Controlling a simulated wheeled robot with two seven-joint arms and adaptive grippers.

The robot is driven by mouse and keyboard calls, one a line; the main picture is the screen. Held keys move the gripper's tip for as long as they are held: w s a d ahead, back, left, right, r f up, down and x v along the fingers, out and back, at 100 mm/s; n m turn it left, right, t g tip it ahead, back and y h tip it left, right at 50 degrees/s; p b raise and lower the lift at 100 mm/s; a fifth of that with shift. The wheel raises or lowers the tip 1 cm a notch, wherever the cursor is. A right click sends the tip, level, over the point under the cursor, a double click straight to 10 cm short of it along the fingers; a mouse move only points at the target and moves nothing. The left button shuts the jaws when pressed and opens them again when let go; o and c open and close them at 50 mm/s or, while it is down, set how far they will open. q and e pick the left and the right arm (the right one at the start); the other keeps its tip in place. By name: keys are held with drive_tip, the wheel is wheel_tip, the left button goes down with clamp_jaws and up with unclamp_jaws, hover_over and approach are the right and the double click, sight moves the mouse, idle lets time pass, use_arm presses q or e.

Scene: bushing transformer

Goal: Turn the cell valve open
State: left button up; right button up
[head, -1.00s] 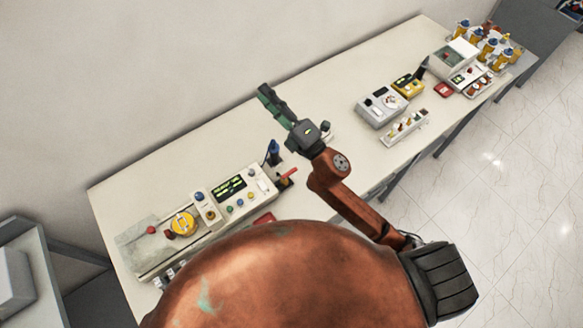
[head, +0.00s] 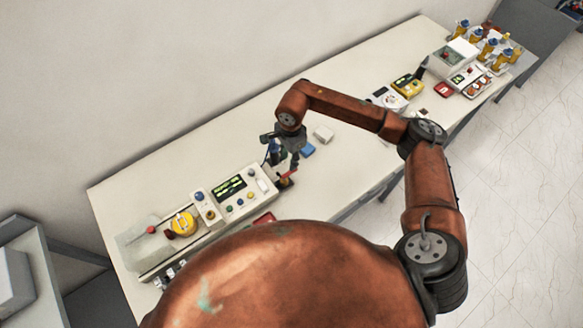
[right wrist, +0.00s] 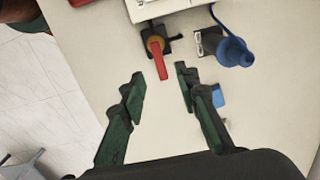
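The valve with the red lever handle (right wrist: 162,62) and a dark body shows at the top middle of the right wrist view. In the head view its red handle (head: 287,178) sits at the right end of the control panel. My right gripper (right wrist: 159,76) is open and empty. Its green-and-black fingers point towards the valve, with the lever's end roughly in the gap between the fingertips; I see no contact. In the head view the right gripper (head: 294,158) hangs just above the valve and partly hides the blue part beside it. My left gripper is not in view.
A blue cylindrical part (right wrist: 234,50) stands close to the right of the valve. The control panel (head: 235,197) adjoins it. A small blue block (head: 308,150) and a white block (head: 323,134) lie nearby. The table's middle is mostly clear; other devices stand far right.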

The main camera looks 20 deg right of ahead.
sight(289, 173)
drive_tip(key=shift+w+d+f, duration=0.1)
drive_tip(key=shift+w+d, duration=0.05)
drive_tip(key=shift+d, duration=0.45)
drive_tip(key=shift+d+f, duration=0.1)
drive_tip(key=shift+f, duration=0.25)
wheel_tip(289, 173, down, 7)
drive_tip(key=shift+r+p, duration=0.1)
drive_tip(key=shift+p, duration=1)
drive_tip(key=shift+c, duration=0.3)
clamp_jaws()
